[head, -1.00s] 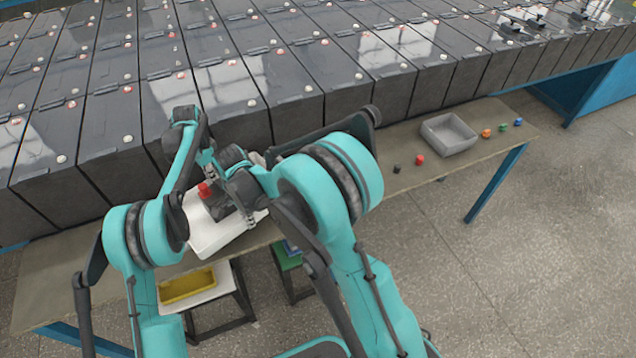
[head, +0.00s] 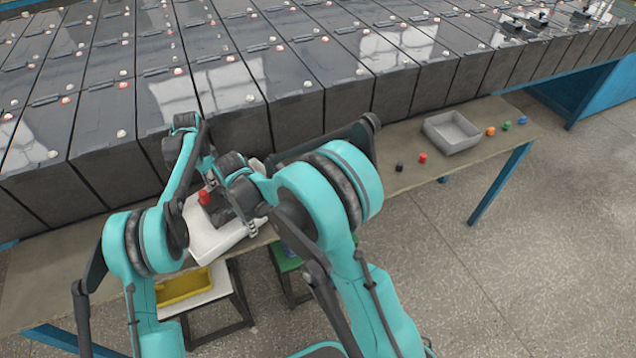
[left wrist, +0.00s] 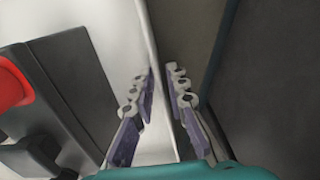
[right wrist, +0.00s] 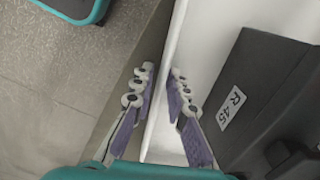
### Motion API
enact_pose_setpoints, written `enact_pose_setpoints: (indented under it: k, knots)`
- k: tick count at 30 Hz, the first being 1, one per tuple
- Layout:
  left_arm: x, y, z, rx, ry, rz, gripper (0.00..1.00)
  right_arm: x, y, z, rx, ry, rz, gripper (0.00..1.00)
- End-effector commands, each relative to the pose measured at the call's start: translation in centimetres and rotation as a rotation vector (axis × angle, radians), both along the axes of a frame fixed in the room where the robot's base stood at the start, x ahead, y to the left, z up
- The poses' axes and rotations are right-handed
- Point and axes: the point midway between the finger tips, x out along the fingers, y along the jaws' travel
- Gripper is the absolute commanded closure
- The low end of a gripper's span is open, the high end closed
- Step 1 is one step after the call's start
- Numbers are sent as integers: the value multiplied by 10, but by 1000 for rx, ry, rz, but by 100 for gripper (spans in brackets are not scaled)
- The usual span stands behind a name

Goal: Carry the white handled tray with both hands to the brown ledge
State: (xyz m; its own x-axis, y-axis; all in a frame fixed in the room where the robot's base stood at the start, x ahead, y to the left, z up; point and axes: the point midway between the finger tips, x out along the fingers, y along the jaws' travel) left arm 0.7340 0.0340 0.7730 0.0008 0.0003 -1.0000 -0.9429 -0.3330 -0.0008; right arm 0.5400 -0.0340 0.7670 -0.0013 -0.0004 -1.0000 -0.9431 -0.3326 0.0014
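The white handled tray (head: 207,240) is at the centre left, over the front part of the brown ledge (head: 40,285). It holds a black battery (head: 222,213) with a red cap (head: 204,197). My left gripper (left wrist: 160,88) has its fingers on either side of a thin tray wall, close against it. My right gripper (right wrist: 160,85) likewise straddles the opposite wall, beside the battery's white label. Both look closed on the tray. In the head view my right gripper (head: 251,229) shows at the tray's right side. My arms hide part of the tray; its height above the ledge is unclear.
Rows of large dark batteries (head: 300,105) stand behind the ledge. A grey bin (head: 452,148) and several small coloured caps lie on the ledge at right. Below are a yellow bin (head: 185,285) and a green stool (head: 287,258). Floor at right is clear.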

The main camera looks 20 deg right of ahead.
Motion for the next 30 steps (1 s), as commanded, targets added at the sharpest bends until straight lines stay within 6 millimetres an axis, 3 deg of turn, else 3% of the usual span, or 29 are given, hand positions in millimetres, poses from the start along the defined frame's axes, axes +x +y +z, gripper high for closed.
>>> enact_pose_setpoints:
  k: [9,13,24,30]
  knots:
    - [0,0,2,0,1,0,74,0,0,1,0,-1,0,74]
    - [0,0,13,0,1,0,74,0,0,1,0,-1,0,74]
    - [0,0,89,0,1,0,74,0,0,1,0,-1,0,74]
    - [0,0,115,0,1,0,74,0,0,1,0,-1,0,74]
